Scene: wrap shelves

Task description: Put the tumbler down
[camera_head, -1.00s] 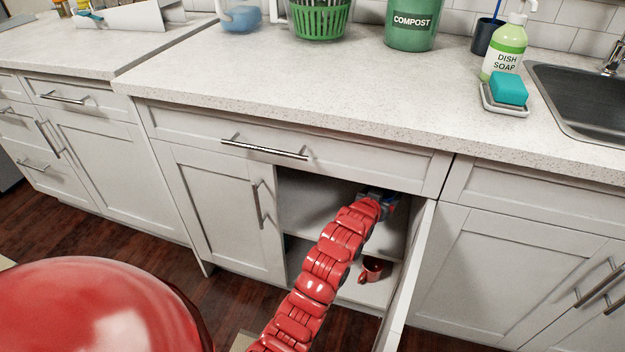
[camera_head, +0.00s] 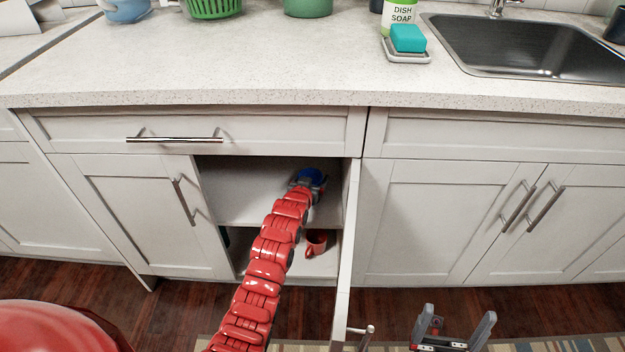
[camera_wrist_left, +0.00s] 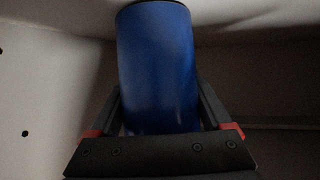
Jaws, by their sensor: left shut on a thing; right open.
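The blue tumbler (camera_head: 312,176) is inside the open cabinet, at the upper shelf (camera_head: 245,209). In the left wrist view the tumbler (camera_wrist_left: 158,70) stands between the two fingers, with its lower part hidden by the gripper body. My left gripper (camera_head: 303,186) is shut on the tumbler at the end of my red arm; it also shows in the left wrist view (camera_wrist_left: 160,118). I cannot tell whether the tumbler's base touches the shelf. My right gripper (camera_head: 455,325) is open and empty, low in front of the cabinets.
The open cabinet door (camera_head: 347,250) sticks out to the right. The counter (camera_head: 230,70) above holds a teal sponge (camera_head: 408,38) on a dish and dish soap (camera_head: 399,14), left of the sink (camera_head: 540,45).

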